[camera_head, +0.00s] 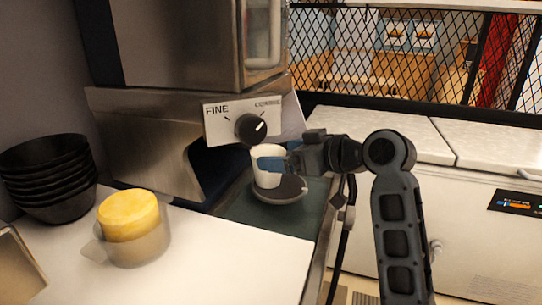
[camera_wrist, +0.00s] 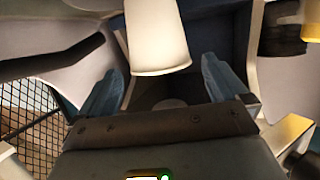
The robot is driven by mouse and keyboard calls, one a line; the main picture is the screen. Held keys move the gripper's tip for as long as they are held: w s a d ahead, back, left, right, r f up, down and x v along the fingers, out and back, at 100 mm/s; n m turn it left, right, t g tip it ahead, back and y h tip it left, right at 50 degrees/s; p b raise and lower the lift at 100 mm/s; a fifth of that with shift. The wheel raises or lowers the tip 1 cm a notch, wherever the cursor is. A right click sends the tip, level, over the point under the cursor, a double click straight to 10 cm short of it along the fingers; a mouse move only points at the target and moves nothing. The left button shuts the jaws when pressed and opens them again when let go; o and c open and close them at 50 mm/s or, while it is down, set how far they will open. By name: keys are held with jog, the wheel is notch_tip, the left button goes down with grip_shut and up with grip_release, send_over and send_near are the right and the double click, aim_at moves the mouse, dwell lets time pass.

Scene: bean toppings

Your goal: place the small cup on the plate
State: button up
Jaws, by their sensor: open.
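The small white cup (camera_head: 264,178) is upright in the head view, under the grinder's dial. It overlaps the left part of a dark round plate (camera_head: 291,193); I cannot tell whether it rests on it. My gripper (camera_head: 272,163) reaches in from the right at the cup's side, its blue finger covering part of the cup. In the wrist view the cup (camera_wrist: 157,40) shows between the two blue fingers of my open gripper (camera_wrist: 162,65), with gaps on both sides. A small pale round patch lies below it in the dark area.
A grinder with a FINE dial (camera_head: 250,127) stands close behind the cup. A yellow-topped jug (camera_head: 134,236) and stacked black bowls (camera_head: 48,178) are at the left. The white counter (camera_head: 230,265) in front is clear. A white freezer (camera_head: 480,205) is at the right.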

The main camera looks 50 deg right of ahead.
jog(key=v, duration=0.7)
